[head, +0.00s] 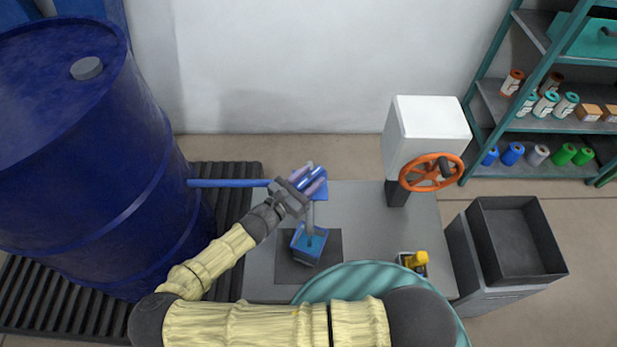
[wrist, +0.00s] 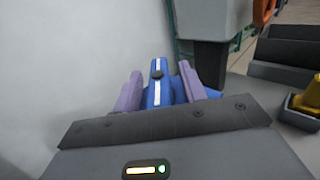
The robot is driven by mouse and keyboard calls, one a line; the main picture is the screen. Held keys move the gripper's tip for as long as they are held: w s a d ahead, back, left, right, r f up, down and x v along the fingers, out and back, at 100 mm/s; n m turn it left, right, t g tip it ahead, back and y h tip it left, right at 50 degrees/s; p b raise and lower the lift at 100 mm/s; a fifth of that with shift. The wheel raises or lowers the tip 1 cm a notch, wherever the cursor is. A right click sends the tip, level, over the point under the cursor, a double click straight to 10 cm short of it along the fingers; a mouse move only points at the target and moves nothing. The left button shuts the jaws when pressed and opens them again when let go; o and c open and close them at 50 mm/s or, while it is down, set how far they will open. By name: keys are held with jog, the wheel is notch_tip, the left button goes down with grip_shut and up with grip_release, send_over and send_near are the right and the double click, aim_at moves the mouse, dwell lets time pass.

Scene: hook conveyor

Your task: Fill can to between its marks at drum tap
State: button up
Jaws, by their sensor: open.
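The large blue drum (head: 90,150) stands at the left, and a blue pipe (head: 228,183) runs right from it to the tap (head: 321,196). My gripper (head: 314,180) is at the tap. In the wrist view its purple fingers (wrist: 158,92) stand open on either side of the blue tap handle (wrist: 157,88), which has a white stripe. The blue can (head: 307,255) stands upright below on a dark square pad, with teal showing inside. A thin grey vertical strip runs from the tap down to the can; I cannot tell whether it is spout or liquid. The can's marks are not readable.
A grey bench (head: 355,215) carries the pad, a white box with an orange handwheel (head: 431,172), and a small tray with a yellow item (head: 415,260). A dark open bin (head: 517,240) stands right. Shelves (head: 545,120) hold several spools. A teal ribbed round surface is in front.

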grip_shut()
jog(key=shift+m+g+h, duration=0.4)
jog(key=shift+g, duration=0.1)
jog(key=m+g+h+b, duration=0.1)
jog(key=g, duration=0.1)
jog(key=m+g+h+b, duration=0.1)
jog(key=m+g, duration=0.1)
jog(key=shift+w+a+f+h, duration=0.1)
jog(key=shift+a+f+h, duration=0.05)
jog(key=shift+h, duration=0.15)
jog(key=m+g+h+b, duration=0.1)
jog(key=m+g, duration=0.1)
jog(key=g, duration=0.1)
jog(key=m+g+b, duration=0.1)
jog(key=m+g, duration=0.2)
jog(key=g, duration=0.1)
jog(key=shift+h, duration=0.4)
jog(key=shift+g, duration=0.4)
grip_release()
